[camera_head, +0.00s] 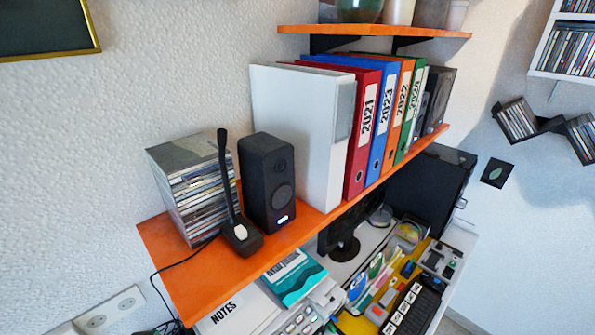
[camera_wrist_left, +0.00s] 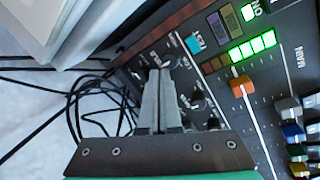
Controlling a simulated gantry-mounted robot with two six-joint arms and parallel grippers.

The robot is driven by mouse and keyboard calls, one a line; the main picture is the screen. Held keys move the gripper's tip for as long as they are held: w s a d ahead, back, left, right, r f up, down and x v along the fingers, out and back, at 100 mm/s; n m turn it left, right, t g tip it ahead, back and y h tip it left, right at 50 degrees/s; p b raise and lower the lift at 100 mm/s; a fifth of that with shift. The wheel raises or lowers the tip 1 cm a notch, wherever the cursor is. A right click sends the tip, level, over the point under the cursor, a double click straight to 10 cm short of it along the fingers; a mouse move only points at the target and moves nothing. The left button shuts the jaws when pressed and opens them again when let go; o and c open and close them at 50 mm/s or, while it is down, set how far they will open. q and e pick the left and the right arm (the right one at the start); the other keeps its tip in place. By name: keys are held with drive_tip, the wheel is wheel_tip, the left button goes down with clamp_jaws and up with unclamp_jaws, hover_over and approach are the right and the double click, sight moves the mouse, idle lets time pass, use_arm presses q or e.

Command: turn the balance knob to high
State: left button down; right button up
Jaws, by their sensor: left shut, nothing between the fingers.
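In the left wrist view, a dark mixer panel (camera_wrist_left: 222,85) fills the right side, with several small black knobs, one of them (camera_wrist_left: 197,100) to the right of my gripper. The knob labels are too small to read, so I cannot tell which is the balance knob or how it is set. My left gripper (camera_wrist_left: 161,78) is shut and empty, its grey fingers together over the knob area. The fingers hide part of the panel, and I cannot tell whether the tips touch a knob. Neither gripper shows in the head view.
On the panel are an orange slider (camera_wrist_left: 242,86), lit green buttons (camera_wrist_left: 252,47) and coloured fader caps (camera_wrist_left: 292,131). Black cables (camera_wrist_left: 85,100) lie left of it. In the head view, an orange shelf (camera_head: 185,275) holds discs (camera_head: 193,190), a speaker (camera_head: 268,180) and binders (camera_head: 362,130).

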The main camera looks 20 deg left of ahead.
use_arm(q)
drive_tip(key=shift+w+a+b, duration=0.2)
drive_tip(key=shift+w+b, duration=0.05)
drive_tip(key=shift+b, duration=0.05)
idle(0.5)
drive_tip(key=shift+s+a, duration=0.1)
drive_tip(key=shift+a, duration=0.05)
drive_tip(key=shift+r, duration=0.1)
drive_tip(key=shift+s+r+p, duration=0.1)
drive_tip(key=shift+s+p, duration=0.1)
drive_tip(key=shift+p, duration=0.35)
drive_tip(key=shift+d, duration=0.25)
drive_tip(key=p+v, duration=0.3)
drive_tip(key=p, duration=0.1)
drive_tip(key=w+p+v, duration=0.1)
drive_tip(key=p+v, duration=0.1)
drive_tip(key=shift+a+r, duration=0.35)
drive_tip(key=shift+r, duration=0.1)
drive_tip(key=shift+s, duration=0.1)
